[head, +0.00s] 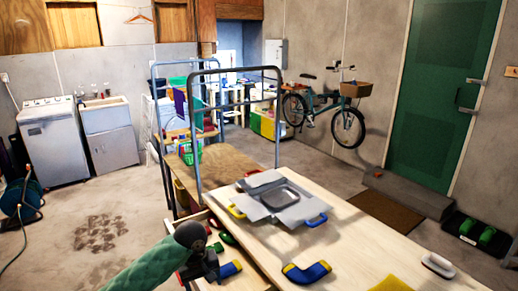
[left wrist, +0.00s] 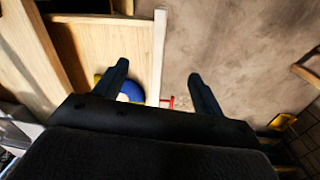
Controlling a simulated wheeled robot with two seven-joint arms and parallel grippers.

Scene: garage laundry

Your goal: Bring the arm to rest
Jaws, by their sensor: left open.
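My left arm comes in from the bottom of the head view, with a green forearm and a dark wrist. My left gripper (head: 207,268) is beside the left edge of the wooden table (head: 350,250), and its fingers are hard to make out there. In the left wrist view the two dark fingers of my left gripper (left wrist: 158,80) are spread wide with nothing between them. Below them are the pale rim of a wooden drawer or tray and bare floor. My right arm and gripper do not show.
A grey folding device (head: 280,200) lies on the table. A blue and yellow curved piece (head: 306,273), a yellow cloth or sponge (head: 392,284) and a white-topped brush (head: 438,265) are nearer. Another blue and yellow piece (head: 229,269) lies beside my gripper. Open floor (head: 60,255) is at left.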

